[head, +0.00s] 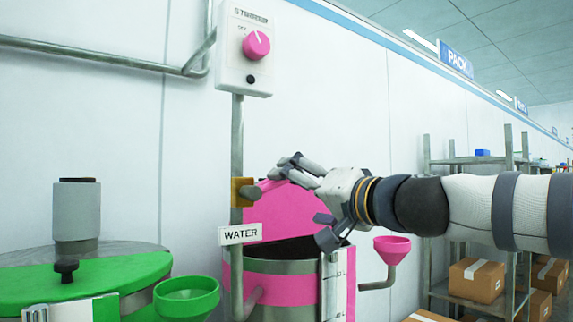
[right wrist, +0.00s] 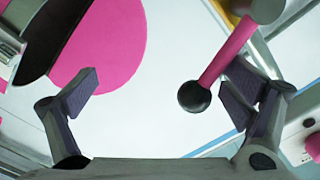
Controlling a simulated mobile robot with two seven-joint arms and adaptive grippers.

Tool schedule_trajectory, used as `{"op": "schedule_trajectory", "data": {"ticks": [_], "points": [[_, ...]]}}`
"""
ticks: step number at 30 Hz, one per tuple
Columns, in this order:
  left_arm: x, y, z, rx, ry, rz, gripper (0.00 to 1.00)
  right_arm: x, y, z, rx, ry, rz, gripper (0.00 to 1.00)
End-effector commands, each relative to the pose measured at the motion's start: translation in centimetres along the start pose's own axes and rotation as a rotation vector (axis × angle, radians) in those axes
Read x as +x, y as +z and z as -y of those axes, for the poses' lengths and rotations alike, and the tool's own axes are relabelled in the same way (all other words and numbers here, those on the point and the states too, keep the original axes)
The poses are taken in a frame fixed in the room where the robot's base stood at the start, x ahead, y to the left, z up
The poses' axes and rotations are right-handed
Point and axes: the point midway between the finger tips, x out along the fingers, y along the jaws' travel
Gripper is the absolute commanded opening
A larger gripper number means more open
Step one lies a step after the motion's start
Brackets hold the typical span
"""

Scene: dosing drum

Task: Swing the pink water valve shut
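The pink water valve lever (right wrist: 228,55) shows in the right wrist view as a pink rod with a dark ball knob, joined to a grey pivot at the top. In the head view, the brass valve body (head: 243,191) sits on the vertical pipe above the WATER sign (head: 240,234); the lever is hard to make out there. My right gripper (head: 303,200) is open, to the right of the valve. In the right wrist view, the lever's knob lies between the open fingers (right wrist: 165,85), close to the right finger; I cannot tell if they touch. My left gripper is not in view.
A drum with a raised pink lid (head: 280,209) stands behind and below my right gripper. A pink funnel (head: 392,244) is at its right. A green-lidded drum (head: 95,278) and green funnel (head: 187,290) are at left. A control box (head: 245,45) hangs above the valve.

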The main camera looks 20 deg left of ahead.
Motion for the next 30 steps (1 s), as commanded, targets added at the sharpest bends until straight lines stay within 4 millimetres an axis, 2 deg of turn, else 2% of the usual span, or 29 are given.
{"op": "schedule_trajectory", "data": {"ticks": [1, 2, 11, 18, 25, 30], "points": [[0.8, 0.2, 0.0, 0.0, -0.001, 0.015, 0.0, 0.2, 0.9, -1.1, 0.005, 0.004, 0.007, 0.93], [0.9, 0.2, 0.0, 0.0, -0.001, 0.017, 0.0, 0.1, 0.9, -1.1, 0.004, 0.003, 0.007, 0.93], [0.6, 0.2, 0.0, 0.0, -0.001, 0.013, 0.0, 0.0, 0.7, -0.6, -0.001, 0.0, 0.004, 0.93], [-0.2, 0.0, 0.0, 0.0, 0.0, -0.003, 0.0, 0.0, 0.5, 0.9, -0.003, -0.001, 0.002, 0.93], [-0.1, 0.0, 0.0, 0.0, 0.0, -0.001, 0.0, 0.0, 0.7, 0.7, 0.0, 0.001, 0.002, 0.93], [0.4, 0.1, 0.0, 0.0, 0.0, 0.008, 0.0, -1.9, 0.6, 0.5, 0.003, 0.002, 0.002, 0.93]]}}
